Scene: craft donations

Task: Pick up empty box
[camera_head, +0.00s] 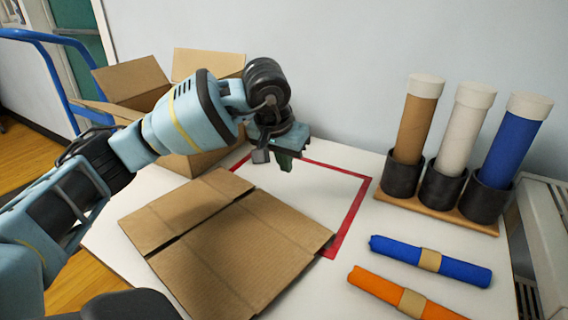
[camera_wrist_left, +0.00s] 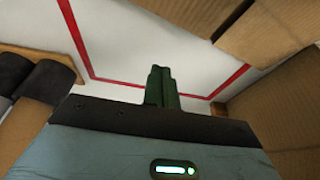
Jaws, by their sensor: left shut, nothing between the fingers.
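An open cardboard box (camera_head: 190,155) with raised flaps stands at the back left of the white table. My left arm crosses in front of it, and its inside is mostly hidden, so I cannot tell what it holds. A flattened cardboard box (camera_head: 245,255) lies on the table in front. My left gripper (camera_head: 288,160) is just right of the open box, above the table, apart from the cardboard. Its green fingers (camera_wrist_left: 162,88) are shut with nothing between them in the left wrist view. Cardboard (camera_wrist_left: 275,30) shows at that view's upper right. My right gripper is not in view.
A red taped outline (camera_head: 352,215) marks the table (camera_head: 325,180). A wooden holder (camera_head: 440,212) with brown, white and blue tubes stands at the right. Blue (camera_head: 465,268) and orange (camera_head: 375,287) rolls lie in front of it. A blue rail (camera_head: 55,80) is at the left.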

